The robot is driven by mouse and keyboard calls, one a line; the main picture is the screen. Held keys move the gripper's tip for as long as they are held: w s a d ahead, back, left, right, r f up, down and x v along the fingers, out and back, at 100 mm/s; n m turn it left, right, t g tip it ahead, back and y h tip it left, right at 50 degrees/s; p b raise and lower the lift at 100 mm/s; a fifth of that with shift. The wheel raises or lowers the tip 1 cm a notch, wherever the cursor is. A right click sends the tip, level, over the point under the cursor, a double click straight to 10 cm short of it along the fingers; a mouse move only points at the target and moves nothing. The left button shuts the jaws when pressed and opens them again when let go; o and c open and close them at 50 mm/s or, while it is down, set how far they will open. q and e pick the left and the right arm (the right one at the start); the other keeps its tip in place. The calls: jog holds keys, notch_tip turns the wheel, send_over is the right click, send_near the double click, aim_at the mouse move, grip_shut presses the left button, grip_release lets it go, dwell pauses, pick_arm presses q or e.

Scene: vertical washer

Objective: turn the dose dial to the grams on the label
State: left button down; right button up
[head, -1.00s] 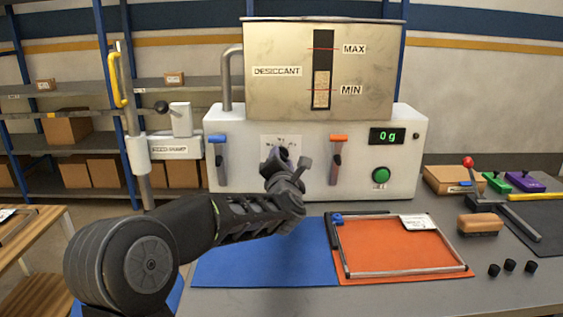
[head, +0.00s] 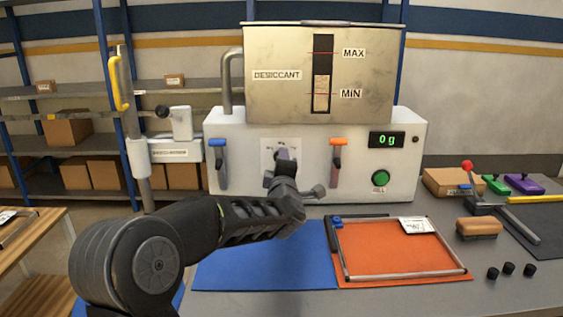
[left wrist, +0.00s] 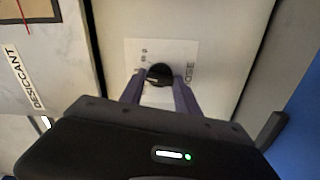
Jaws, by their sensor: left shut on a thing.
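The white dispenser (head: 350,120) faces me, with a dial plate (head: 268,146) on its front. The black dose dial (left wrist: 159,70) shows between my fingers in the left wrist view; in the head view my gripper covers it. My left gripper (head: 286,157) is at the plate, its fingers closed on opposite sides of the dial. The dial's scale is partly hidden and its marks are too blurred to read. A white label (head: 414,225) lies at the orange tray's far right corner; its print is too small to read. My right gripper is out of view.
The green display (head: 387,140) reads 0g above a green button (head: 380,178). Blue (head: 218,160) and orange (head: 338,155) levers flank the dial. A blue mat (head: 265,265) and an orange tray (head: 400,262) lie in front. A brush (head: 478,227) and black caps are at right.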

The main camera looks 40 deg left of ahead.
pick_arm(q)
jog(key=shift+f+m+p, duration=0.1)
jog(key=shift+m+p, duration=1.4)
jog(key=shift+m, duration=2.4)
jog(key=c, duration=0.9)
grip_release()
jog(key=v, duration=0.7)
jog(key=shift+s+d, duration=0.25)
jog(key=shift+s, duration=0.05)
